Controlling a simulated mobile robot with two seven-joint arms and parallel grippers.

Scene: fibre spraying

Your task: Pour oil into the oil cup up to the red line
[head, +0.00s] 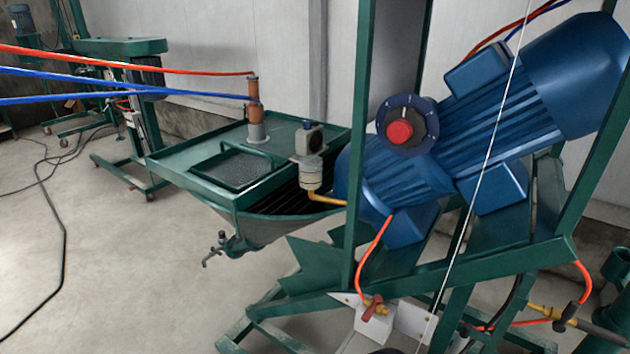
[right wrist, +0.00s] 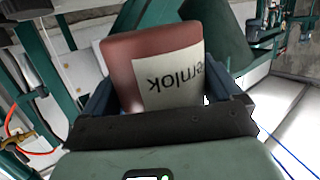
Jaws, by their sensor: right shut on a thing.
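In the right wrist view my right gripper (right wrist: 162,92) is shut on a red container (right wrist: 120,62) with a white label whose lettering appears upside down. The container sits between the two dark blue fingers, and part of it is hidden by the wrist's own body. In the head view a small pale cup-like fitting (head: 309,175), possibly the oil cup, stands on a brass pipe left of the blue motor, below a grey block with a dark round face. No red line can be made out on it. Neither gripper shows in the head view.
A large blue motor (head: 440,150) with a red knob (head: 399,131) sits on a green frame (head: 420,270). A green tank (head: 300,150) with a tap stands behind it. Red and blue hoses cross at upper left.

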